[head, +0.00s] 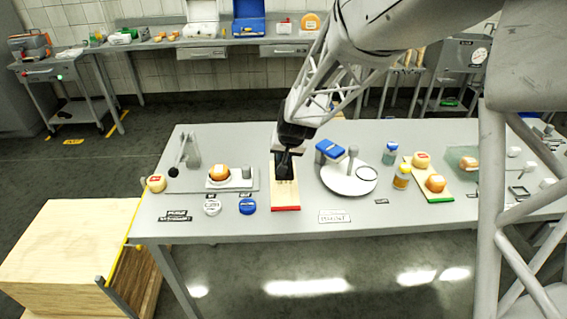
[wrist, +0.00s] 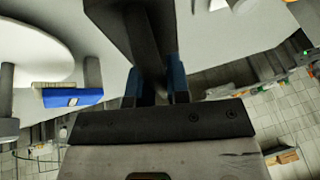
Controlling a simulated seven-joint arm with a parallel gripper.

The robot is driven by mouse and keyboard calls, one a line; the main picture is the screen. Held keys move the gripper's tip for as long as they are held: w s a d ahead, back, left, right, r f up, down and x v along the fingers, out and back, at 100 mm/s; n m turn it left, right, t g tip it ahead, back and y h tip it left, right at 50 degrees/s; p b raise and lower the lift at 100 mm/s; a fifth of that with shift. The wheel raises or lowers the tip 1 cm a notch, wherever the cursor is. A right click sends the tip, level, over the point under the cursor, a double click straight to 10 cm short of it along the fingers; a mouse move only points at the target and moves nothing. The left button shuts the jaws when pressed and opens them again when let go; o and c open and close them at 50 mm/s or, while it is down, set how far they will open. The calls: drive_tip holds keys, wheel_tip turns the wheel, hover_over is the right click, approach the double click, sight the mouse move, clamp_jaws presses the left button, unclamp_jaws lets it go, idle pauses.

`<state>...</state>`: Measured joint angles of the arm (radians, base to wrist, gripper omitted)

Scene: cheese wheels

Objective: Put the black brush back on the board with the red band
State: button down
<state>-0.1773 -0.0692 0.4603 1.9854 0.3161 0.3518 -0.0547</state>
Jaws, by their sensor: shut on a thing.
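The board with the red band (head: 287,196) lies on the grey table, its red band at the near edge. My gripper (head: 286,150) is over the far part of this board, pointing down. In the wrist view my gripper (wrist: 155,85) has its blue-tipped fingers shut on the black brush (wrist: 122,22), a dark block running up out of the picture. In the head view the dark brush (head: 284,168) shows below the fingers against the board. I cannot tell whether it touches the board. My gripper hides part of the board's far end.
Right of the board is a white round stand (head: 345,185) with a blue-topped block (head: 329,149) at its edge. Left is a light board (head: 242,185) with an orange cheese wheel (head: 219,173). Blue (head: 247,206) and white (head: 212,207) discs lie near its front.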

drive_tip(key=shift+f, duration=1.7)
drive_tip(key=shift+f, duration=0.1)
drive_tip(key=c, duration=1.1)
unclamp_jaws()
drive_tip(key=shift+f, duration=0.1)
drive_tip(key=v, duration=1.1)
drive_tip(key=shift+w, duration=0.1)
drive_tip(key=shift+s+d+r, duration=0.1)
drive_tip(key=shift+s+r, duration=0.2)
drive_tip(key=shift+r, duration=0.35)
